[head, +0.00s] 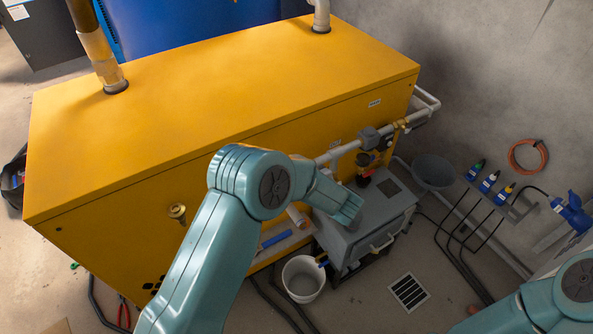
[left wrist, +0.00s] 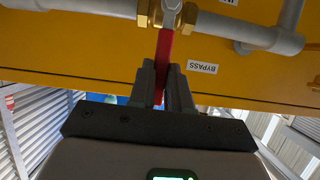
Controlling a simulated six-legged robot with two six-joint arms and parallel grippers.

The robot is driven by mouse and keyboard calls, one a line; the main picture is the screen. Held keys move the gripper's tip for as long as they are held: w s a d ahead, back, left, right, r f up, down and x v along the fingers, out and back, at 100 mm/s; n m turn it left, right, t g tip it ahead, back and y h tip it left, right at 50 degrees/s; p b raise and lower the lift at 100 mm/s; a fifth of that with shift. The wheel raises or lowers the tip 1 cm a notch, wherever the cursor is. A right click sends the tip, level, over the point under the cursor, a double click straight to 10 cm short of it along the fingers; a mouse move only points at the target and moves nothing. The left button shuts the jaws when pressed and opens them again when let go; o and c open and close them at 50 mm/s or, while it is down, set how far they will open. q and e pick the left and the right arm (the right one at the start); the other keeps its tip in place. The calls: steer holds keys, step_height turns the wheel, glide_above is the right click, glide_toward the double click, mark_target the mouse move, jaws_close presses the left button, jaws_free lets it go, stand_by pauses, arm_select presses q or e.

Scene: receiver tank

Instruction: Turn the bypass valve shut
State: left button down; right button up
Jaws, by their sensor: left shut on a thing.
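The bypass valve (left wrist: 172,14) shows at the top of the left wrist view, with brass fittings on a grey pipe. Its red lever (left wrist: 164,48) points down the picture, across the line of the pipe. My left gripper (left wrist: 165,75) is shut on the lever, one dark finger on each side of it. A BYPASS label (left wrist: 202,67) is on the yellow panel beside the lever. In the head view my left arm reaches to the front of the yellow unit (head: 220,90), and its fingers cannot be made out. Only part of my right arm shows at lower right.
A grey box (head: 372,222) with a handle stands beside the yellow unit. A white bucket (head: 303,279) is on the floor in front. Another grey pipe (left wrist: 288,25) bends close to the right of the valve.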

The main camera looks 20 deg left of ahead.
arm_select(q)
steer(key=shift+w+r, duration=0.1)
steer(key=shift+r, duration=0.05)
steer(key=c, duration=1.1)
jaws_free()
steer(key=shift+o, duration=0.2)
steer(key=b+v, duration=0.2)
steer(key=v, duration=1.4)
steer(key=shift+b, duration=0.4)
steer(key=shift+d, duration=0.15)
